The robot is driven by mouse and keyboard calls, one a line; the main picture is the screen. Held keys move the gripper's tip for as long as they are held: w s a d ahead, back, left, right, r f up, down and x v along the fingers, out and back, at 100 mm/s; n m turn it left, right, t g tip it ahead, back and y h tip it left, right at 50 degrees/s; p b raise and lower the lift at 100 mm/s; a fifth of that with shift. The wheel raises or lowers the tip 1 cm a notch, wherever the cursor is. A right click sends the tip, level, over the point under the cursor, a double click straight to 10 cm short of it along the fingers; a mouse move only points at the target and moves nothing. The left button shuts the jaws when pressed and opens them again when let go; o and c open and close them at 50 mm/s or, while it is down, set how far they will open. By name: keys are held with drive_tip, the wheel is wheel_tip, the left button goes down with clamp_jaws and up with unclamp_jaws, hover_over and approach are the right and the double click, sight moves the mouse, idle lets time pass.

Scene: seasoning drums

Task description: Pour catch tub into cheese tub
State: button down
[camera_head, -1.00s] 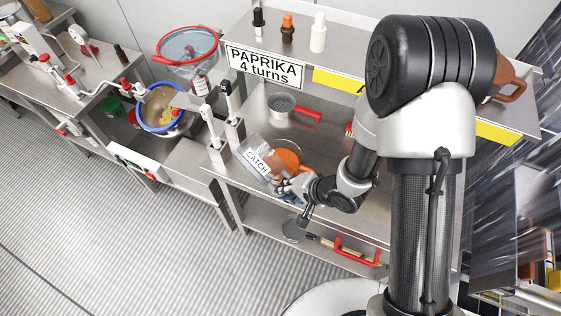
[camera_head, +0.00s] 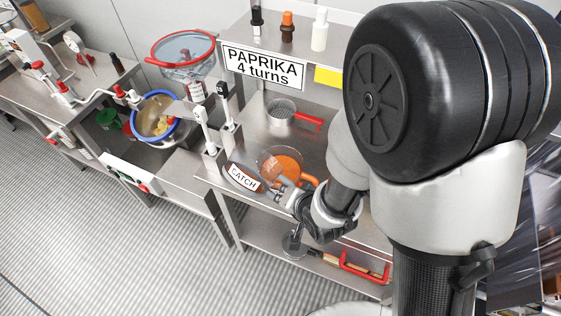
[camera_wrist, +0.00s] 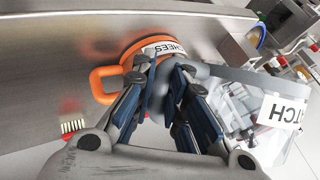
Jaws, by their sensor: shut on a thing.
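The catch tub (camera_head: 243,178) is a clear tub with a white CATCH label. In the wrist view the catch tub (camera_wrist: 258,112) has a grey rim and holds grey pieces. My gripper (camera_head: 284,194) is shut on its grey handle; my fingers (camera_wrist: 161,78) hide most of that grip. The cheese tub (camera_head: 284,165) is orange with an orange side handle and stands on the steel counter behind the catch tub. In the wrist view the cheese tub (camera_wrist: 160,45) shows part of its label just beyond my fingertips. The catch tub looks tilted beside it; I cannot tell whether they touch.
White dispenser posts (camera_head: 208,132) stand left of the tubs. A pan with a red handle (camera_head: 282,112) sits behind them. The PAPRIKA sign (camera_head: 263,66) hangs from the shelf above. A blue-rimmed bowl (camera_head: 160,115) is farther left. A red-handled tool (camera_head: 362,268) lies on the lower shelf.

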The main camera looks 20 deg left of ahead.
drive_tip(key=shift+d+r+t+p, duration=0.2)
drive_tip(key=shift+r+t+p, duration=0.15)
drive_tip(key=shift+p, duration=1.75)
drive_tip(key=shift+a+f+h+b, duration=0.1)
drive_tip(key=shift+f+h+b, duration=0.25)
drive_tip(key=shift+b, duration=0.25)
drive_tip(key=shift+s+a+f+n+t+p, duration=0.1)
drive_tip(key=shift+s+n+t+p, duration=0.05)
drive_tip(key=shift+n+t+p, duration=0.45)
drive_tip(key=shift+s+a+f+t+h, duration=0.3)
drive_tip(key=shift+t+h, duration=0.15)
drive_tip(key=shift+t, duration=0.2)
wheel_tip(320, 180, down, 5)
drive_tip(key=s+a+n+t+h+b, duration=0.1)
drive_tip(key=t+b, duration=0.3)
drive_tip(key=b, duration=0.7)
drive_tip(key=shift+s+a+f+n, duration=0.2)
drive_tip(key=shift+s+a+n, duration=0.3)
drive_tip(key=shift+n, duration=0.2)
drive_tip(key=shift+r+t, duration=0.1)
drive_tip(key=shift+t, duration=0.2)
